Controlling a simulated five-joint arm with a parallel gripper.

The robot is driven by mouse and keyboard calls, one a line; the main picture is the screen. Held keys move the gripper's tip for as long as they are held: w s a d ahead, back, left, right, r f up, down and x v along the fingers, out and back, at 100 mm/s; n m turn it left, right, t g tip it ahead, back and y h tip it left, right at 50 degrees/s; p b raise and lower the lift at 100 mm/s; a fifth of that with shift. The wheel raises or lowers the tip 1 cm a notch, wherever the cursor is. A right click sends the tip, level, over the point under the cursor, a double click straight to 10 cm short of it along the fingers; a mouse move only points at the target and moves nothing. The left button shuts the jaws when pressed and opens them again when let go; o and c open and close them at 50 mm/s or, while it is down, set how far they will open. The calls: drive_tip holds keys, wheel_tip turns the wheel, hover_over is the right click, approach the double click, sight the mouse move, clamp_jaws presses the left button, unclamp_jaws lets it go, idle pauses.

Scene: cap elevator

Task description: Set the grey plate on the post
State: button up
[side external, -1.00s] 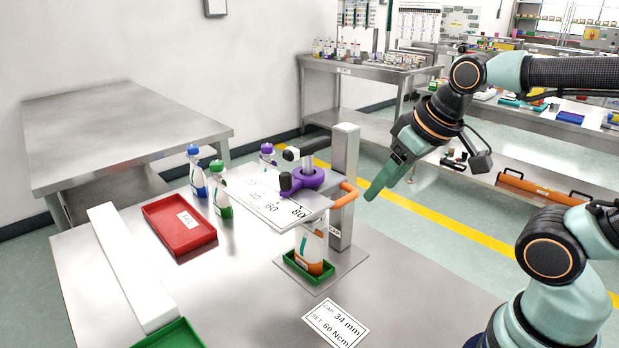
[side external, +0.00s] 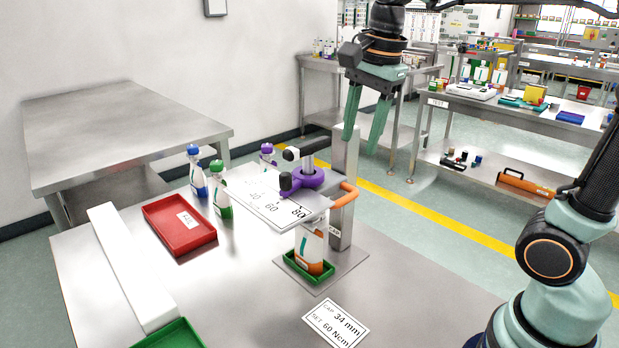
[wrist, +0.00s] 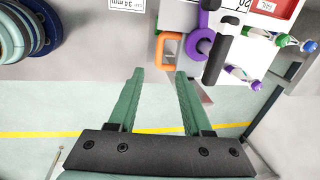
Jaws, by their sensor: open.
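A flat light-grey plate with printed numbers (side external: 262,202) sits level above a bottle with an orange label (side external: 311,247), beside an upright grey post (side external: 340,228). A purple collar with a black-ended handle (side external: 308,179) is on top of the plate, and an orange handle (side external: 344,196) sticks out by the post. In the wrist view the plate (wrist: 228,22) is partly cut off at the top, with the orange handle (wrist: 168,48) just beyond the fingertips. My gripper (side external: 361,150) is open and empty, pointing down near the post's top; it also shows in the wrist view (wrist: 160,75).
The bottle stands in a green tray (side external: 307,277) on a base plate. A red tray (side external: 180,225), blue-capped bottle (side external: 197,172) and green-capped bottle (side external: 220,188) are to the left. A white bar (side external: 130,268) and label card (side external: 336,325) lie on the table.

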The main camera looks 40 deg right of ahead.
sight(345, 197)
drive_tip(key=f, duration=0.4)
drive_tip(key=w+f, duration=0.1)
drive_tip(key=f, duration=0.3)
drive_tip(key=w+f, duration=0.1)
drive_tip(key=f, duration=0.3)
drive_tip(key=shift+r, duration=0.1)
clamp_jaws()
idle(1.1)
